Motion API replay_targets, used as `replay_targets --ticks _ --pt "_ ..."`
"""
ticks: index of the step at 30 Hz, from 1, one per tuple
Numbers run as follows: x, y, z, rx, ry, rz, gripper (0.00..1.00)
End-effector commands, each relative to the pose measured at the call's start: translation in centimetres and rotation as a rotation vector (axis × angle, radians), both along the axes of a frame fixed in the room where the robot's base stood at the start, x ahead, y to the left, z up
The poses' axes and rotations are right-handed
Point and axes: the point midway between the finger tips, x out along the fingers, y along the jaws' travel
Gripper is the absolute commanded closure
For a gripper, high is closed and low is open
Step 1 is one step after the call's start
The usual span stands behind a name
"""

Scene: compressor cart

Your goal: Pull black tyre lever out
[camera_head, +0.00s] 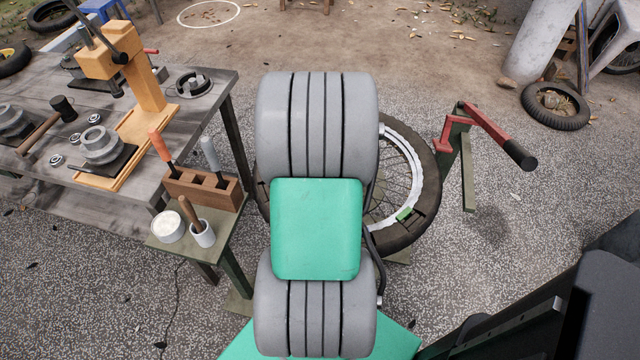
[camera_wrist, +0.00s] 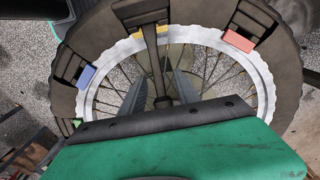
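A wheel with a dark tyre (camera_wrist: 285,85), a white rim and thin spokes fills the wrist view; in the head view the tyre (camera_head: 432,185) shows partly behind my arm. The black tyre lever (camera_wrist: 152,55) sits at a dark block on the tyre's upper part, beside a yellow patch, and its shaft runs down across the rim. My gripper (camera_wrist: 160,92) is open, with one grey finger on each side of the lever's lower shaft. Whether either finger touches it I cannot tell. In the head view my arm hides gripper and lever.
Similar dark blocks sit by blue (camera_wrist: 86,76) and red (camera_wrist: 238,41) patches. A wooden rack (camera_head: 203,188) holds orange- and grey-handled tools beside a white tub (camera_head: 168,226) and a cup (camera_head: 203,234). A workbench (camera_head: 200,110) stands left, a red-armed stand (camera_head: 460,140) right.

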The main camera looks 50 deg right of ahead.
Motion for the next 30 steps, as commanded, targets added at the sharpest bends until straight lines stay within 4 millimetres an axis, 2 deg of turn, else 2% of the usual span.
replay_targets --ticks 4,12,26,30 --pt "0.0 0.0 -1.7 0.0 0.0 0.001 0.62" --pt "0.0 0.0 -2.0 -0.001 0.0 0.002 0.62" --pt "0.0 0.0 -2.0 -0.001 0.0 0.002 0.99" --pt "0.0 0.0 -2.0 -0.001 0.0 0.002 1.0"
